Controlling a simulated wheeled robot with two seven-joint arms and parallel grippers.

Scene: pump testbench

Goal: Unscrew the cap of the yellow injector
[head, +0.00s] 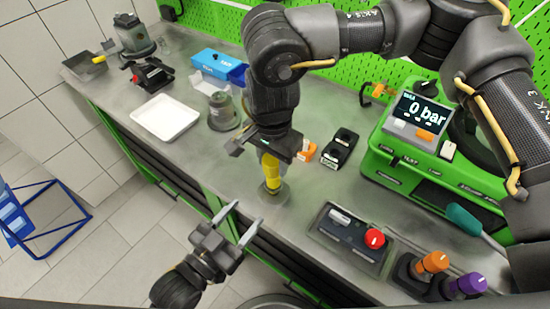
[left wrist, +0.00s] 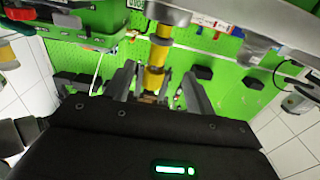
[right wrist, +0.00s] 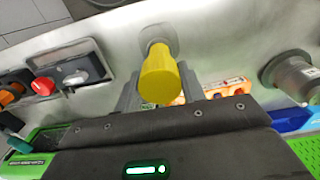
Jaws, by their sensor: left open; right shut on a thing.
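The yellow injector (head: 272,176) stands upright in a round grey base (head: 273,194) near the front edge of the bench. My right gripper (head: 271,154) comes down from above and is shut on its upper end, which hides where cap and body meet. In the right wrist view, the yellow upper end (right wrist: 160,76) sits between the fingers. My left gripper (head: 246,219) is open and empty, low in front of the bench and apart from the injector. In the left wrist view, the injector (left wrist: 156,68) shows beyond and between the open left fingers (left wrist: 160,85).
A control box with a red button (head: 375,239) and orange and purple knobs (head: 433,261) stand right of the injector. A green case with a "0 bar" display (head: 423,112) is behind them. A grey pump part (head: 223,111) and white tray (head: 166,117) are left.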

